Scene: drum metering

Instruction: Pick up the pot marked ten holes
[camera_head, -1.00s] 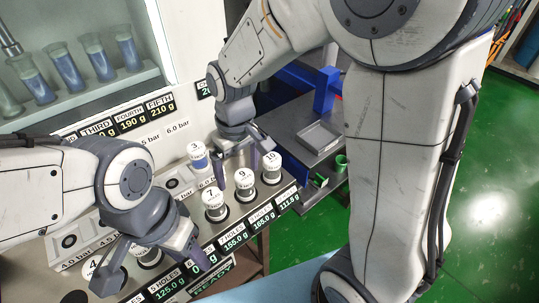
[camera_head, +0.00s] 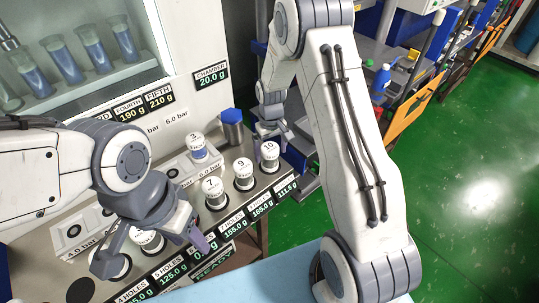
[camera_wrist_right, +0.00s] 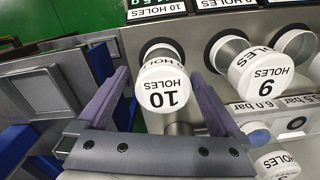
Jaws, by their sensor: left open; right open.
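The pot marked 10 (camera_head: 268,152) is a white-capped cylinder at the right end of the front row on the metering bench. Its label reads "10 HOLES" in the right wrist view (camera_wrist_right: 164,88). My right gripper (camera_head: 271,133) is open at this pot. In the right wrist view its two purple fingers stand on either side of the pot, with gaps showing. My left gripper (camera_head: 157,246) is open at the near left of the bench, over other white pots that it partly hides.
Pot 9 (camera_head: 243,168) stands close beside pot 10, with pot 7 (camera_head: 213,188) farther left. Pot 3 (camera_head: 197,143) stands behind them. A blue-capped cylinder (camera_head: 231,118) stands behind the row. Weight displays (camera_head: 259,208) line the front edge.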

